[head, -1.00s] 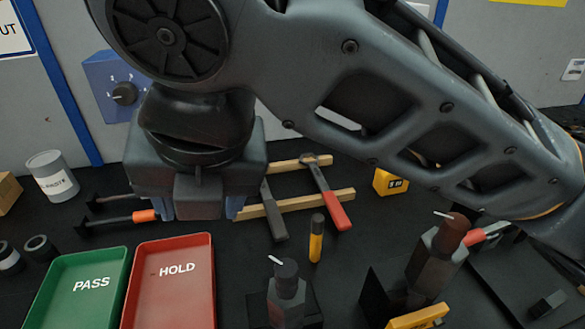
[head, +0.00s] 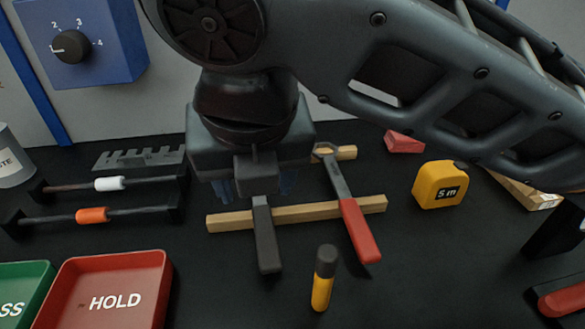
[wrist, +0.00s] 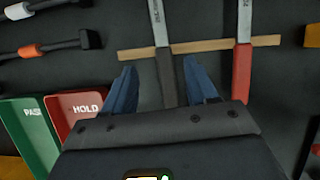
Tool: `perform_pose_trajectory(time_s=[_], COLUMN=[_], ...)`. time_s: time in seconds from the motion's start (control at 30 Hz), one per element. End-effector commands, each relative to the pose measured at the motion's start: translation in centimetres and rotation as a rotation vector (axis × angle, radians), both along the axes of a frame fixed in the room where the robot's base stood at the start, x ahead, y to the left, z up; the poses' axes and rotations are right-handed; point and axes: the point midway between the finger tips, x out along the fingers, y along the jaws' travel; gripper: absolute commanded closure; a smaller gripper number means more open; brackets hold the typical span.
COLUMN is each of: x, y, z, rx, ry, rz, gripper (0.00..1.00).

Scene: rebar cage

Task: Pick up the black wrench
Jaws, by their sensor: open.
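The black wrench lies across two wooden strips, its black handle (head: 267,235) toward me in the head view. Its head is hidden behind my gripper there. In the wrist view its handle (wrist: 166,78) runs between my two blue fingers. My gripper (head: 255,188) is open, pointing down over the wrench, with one finger on each side of the handle as seen from the wrist. I cannot tell how far above it the fingertips are. The red-handled wrench (head: 358,225) lies beside it to the right and also shows in the wrist view (wrist: 242,72).
A wooden strip (head: 345,205) runs under both wrenches. A yellow-and-black marker (head: 323,280) stands in front. A yellow tape measure (head: 440,185) is to the right. The red HOLD tray (head: 112,290) and rods with white (head: 109,184) and orange sleeves are at left.

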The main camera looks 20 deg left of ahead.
Motion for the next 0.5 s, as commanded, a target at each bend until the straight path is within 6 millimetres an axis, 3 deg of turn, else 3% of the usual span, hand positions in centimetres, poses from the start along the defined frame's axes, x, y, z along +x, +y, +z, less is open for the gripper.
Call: perform_pose_trajectory(time_s=[0.5], x=[2.1], y=[0.7], z=[-5.2], rx=[0.000], ry=[0.000], rz=[-0.001], gripper=[0.43])
